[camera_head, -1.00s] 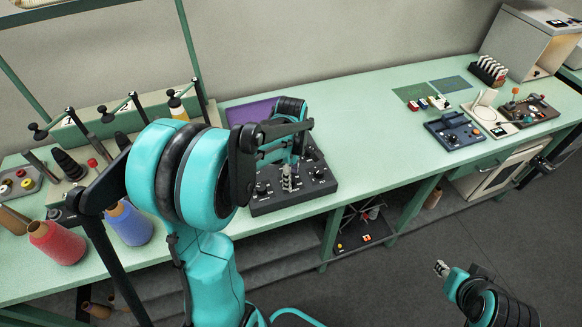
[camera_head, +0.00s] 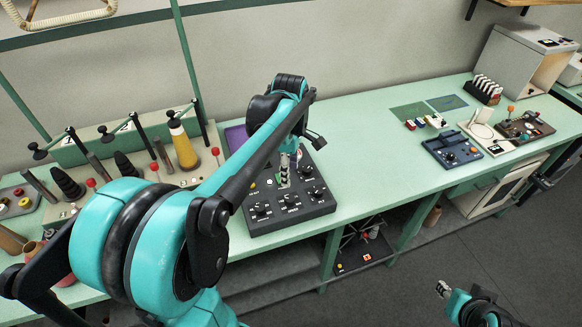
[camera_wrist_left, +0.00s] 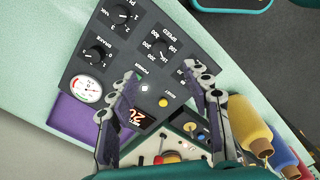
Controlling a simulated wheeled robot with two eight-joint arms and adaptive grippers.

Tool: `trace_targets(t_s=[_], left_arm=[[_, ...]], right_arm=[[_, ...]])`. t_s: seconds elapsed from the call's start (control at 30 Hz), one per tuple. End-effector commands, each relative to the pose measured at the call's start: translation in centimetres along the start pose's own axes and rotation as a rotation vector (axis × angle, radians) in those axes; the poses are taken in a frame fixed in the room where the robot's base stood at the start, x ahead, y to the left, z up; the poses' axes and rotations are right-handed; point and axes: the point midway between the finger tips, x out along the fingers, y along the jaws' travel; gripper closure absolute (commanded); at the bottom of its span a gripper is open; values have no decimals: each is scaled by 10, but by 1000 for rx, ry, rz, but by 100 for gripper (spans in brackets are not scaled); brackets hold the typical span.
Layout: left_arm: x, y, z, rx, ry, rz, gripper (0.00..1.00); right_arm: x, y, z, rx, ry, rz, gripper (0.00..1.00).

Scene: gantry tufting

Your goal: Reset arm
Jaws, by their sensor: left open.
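My left arm reaches in from the left in the head view, over the bench. Its gripper (camera_head: 284,170) points down above a dark control box (camera_head: 272,221) with several knobs. In the left wrist view, the two fingers of the left gripper (camera_wrist_left: 162,76) are spread apart with nothing between them. The box face (camera_wrist_left: 138,48) with its dials, gauge and red display lies beneath them; I cannot tell the exact gap. My right gripper (camera_head: 442,289) is at the lower right in the head view, over the floor in front of the bench. Its finger opening is too small to judge.
The green bench (camera_head: 365,125) has clear room right of the box. A blue device (camera_head: 452,150) stands farther right. A yellow cone (camera_head: 185,152) and posts stand left of the box. A purple panel (camera_head: 236,137) lies behind it. Yarn cones (camera_wrist_left: 250,125) show in the wrist view.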

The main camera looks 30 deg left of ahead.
Motion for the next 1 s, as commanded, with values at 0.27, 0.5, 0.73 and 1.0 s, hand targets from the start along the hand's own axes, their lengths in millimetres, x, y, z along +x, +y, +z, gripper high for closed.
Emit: trace_targets(t_s=[0.27, 0.5, 0.73, 1.0], left_arm=[[0, -1, 1, 13, 0, 5, 51], [-2, -38, 27, 415, 27, 144, 51], [14, -94, 60, 1099, 174, 374, 51], [39, -131, 80, 1625, 396, 530, 51]], right_arm=[[0, 0, 0, 0, 0, 0, 66], [5, 0, 4, 0, 0, 0, 66], [12, 0, 8, 0, 0, 0, 66], [16, 0, 12, 0, 0, 0, 66]])
